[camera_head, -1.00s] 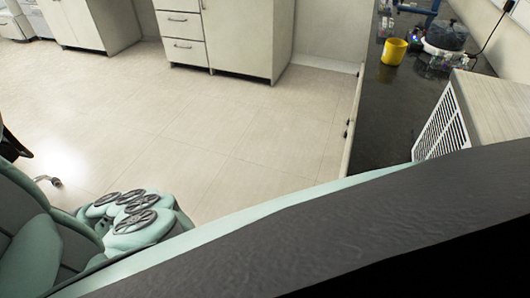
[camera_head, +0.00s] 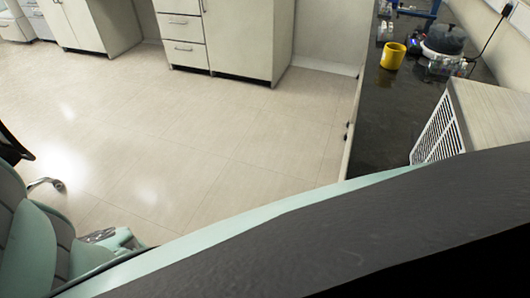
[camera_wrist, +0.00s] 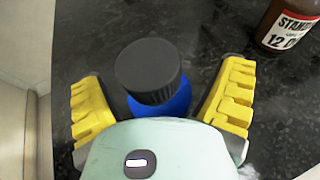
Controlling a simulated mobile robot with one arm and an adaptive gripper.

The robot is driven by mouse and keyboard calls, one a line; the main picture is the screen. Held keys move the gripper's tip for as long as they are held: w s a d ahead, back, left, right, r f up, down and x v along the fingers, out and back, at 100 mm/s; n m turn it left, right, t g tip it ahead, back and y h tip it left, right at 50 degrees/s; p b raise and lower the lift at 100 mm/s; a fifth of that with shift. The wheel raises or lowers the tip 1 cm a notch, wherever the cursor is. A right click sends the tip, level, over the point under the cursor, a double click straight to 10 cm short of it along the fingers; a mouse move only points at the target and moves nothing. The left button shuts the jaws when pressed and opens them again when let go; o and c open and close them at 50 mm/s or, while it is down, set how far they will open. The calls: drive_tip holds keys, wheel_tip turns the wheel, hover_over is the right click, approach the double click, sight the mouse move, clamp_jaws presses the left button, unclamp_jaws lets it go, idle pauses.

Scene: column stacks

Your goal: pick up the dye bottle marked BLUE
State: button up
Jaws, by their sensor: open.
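A blue bottle with a dark ribbed cap (camera_wrist: 150,72) stands on the dark speckled bench top in the wrist view. Only its cap and a strip of its blue body (camera_wrist: 163,107) show; no marking on it can be read. My gripper (camera_wrist: 163,100) is open, with one yellow finger on each side of the bottle and a gap between each finger and the bottle. The lower part of the bottle is hidden behind my gripper's housing. The bottle and my gripper do not show in the head view.
A brown bottle (camera_wrist: 285,25) with a label reading "12" stands to the upper right of the blue one. The bench edge lies at the left. In the head view, a yellow cup (camera_head: 392,55) and a slatted box (camera_head: 440,133) are on the dark bench.

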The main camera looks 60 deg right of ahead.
drive_tip(key=shift+a, duration=0.15)
drive_tip(key=shift+c, duration=0.2)
drive_tip(key=c, duration=1.5)
